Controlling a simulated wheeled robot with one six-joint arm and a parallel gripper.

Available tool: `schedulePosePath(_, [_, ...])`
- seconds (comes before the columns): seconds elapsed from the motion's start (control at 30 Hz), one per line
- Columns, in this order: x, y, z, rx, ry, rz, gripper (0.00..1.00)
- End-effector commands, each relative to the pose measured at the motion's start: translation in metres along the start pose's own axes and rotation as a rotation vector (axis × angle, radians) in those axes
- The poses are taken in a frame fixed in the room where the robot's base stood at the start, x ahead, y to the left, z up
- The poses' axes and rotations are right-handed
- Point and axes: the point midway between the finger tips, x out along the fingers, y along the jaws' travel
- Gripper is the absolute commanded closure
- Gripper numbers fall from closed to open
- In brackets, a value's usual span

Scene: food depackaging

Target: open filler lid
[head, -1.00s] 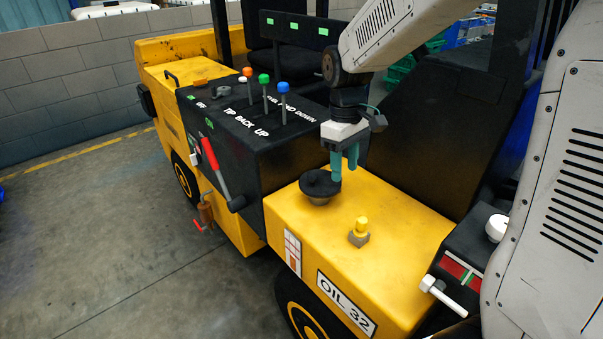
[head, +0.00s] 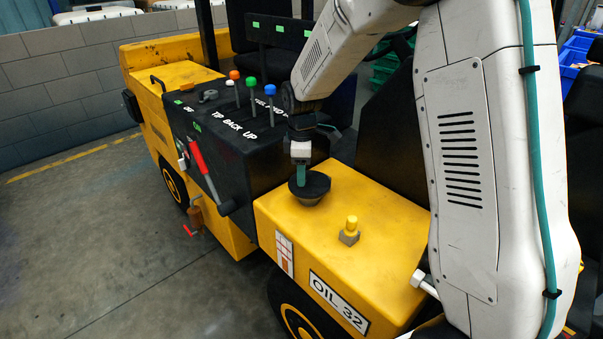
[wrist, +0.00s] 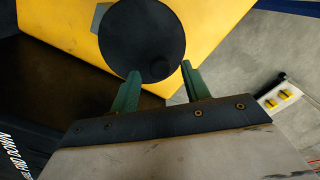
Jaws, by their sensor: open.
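The filler lid (head: 317,186) is a round black cap on a short neck, on top of the yellow housing. It also shows in the wrist view as a black disc (wrist: 141,40) with a small round knob near its edge. The lid lies flat and looks closed. My gripper (head: 301,180) has green fingers pointing down at the lid's left part. In the wrist view my gripper (wrist: 160,75) is open, its two fingers apart at the disc's near edge, with the knob between them. I cannot tell whether the fingers touch the lid.
The yellow housing (head: 375,247) has a small yellow-capped fitting (head: 350,231) in front of the lid. A black control panel with coloured-knob levers (head: 254,101) and a red-handled lever (head: 203,167) stand to the left. The floor at left is clear.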

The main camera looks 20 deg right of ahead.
Motion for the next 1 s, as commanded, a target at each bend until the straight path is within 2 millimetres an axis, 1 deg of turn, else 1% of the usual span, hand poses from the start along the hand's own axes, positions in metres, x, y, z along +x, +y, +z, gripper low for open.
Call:
schedulePosePath(0.03, [0.0047, -0.0003, 0.0002, 0.0, -0.001, -0.002, 0.53])
schedulePosePath(0.13, [0.0098, -0.0002, 0.0001, 0.001, 0.0, 0.0, 0.53])
schedulePosePath(0.37, [0.0109, -0.0002, 0.0002, 0.001, 0.0, 0.0, 0.53])
schedulePosePath(0.4, [0.0108, -0.0002, 0.0002, 0.001, 0.0, 0.0, 0.56])
schedulePosePath(0.47, [0.0108, -0.0003, 0.0002, 0.001, 0.0, 0.0, 0.73])
schedulePosePath(0.5, [0.0107, -0.0003, 0.0002, 0.001, 0.0, 0.0, 0.84])
schedulePosePath(0.57, [0.0107, -0.0002, 0.0002, 0.001, 0.0, 0.0, 1.0])
schedulePosePath(0.83, [0.0088, 0.0007, 0.001, 0.002, 0.012, -0.011, 1.0])
schedulePosePath(1.0, [0.003, 0.0036, 0.0039, 0.005, 0.055, -0.054, 1.0])
